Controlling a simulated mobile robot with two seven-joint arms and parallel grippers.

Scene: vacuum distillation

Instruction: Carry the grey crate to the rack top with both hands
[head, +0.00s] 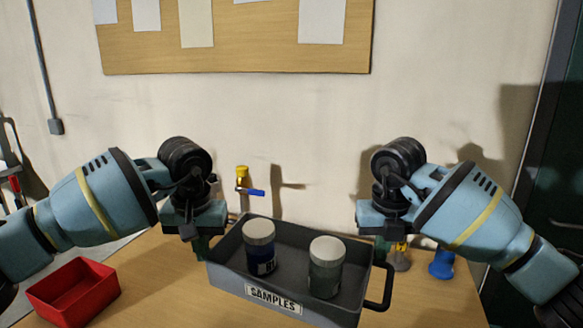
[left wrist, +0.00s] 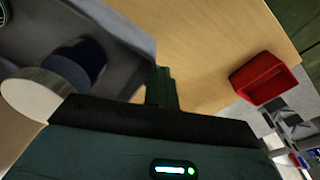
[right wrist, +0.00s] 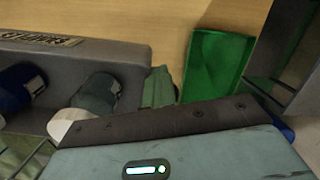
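The grey crate (head: 225,277), labelled SAMPLES, sits on the wooden table. Inside stand a blue jar (head: 262,262) and a grey-green jar (head: 325,278), both white-lidded. A dark loop handle (head: 387,290) sticks out at its right end; the left handle is hidden. My left gripper (head: 200,248) is at the crate's left end, its fingers (left wrist: 162,88) close beside the wall. My right gripper (head: 383,249) is at the right end, near the back of the handle, its fingers (right wrist: 158,88) beside the wall. Whether either holds a handle is hidden. I cannot identify the rack top.
A red bin (head: 72,292) stands left of the crate. Behind the crate are a yellow-and-blue fitting (head: 243,182) and, to the right, a blue object (head: 441,264). A green tray (right wrist: 215,65) shows in the right wrist view. The wall is close behind.

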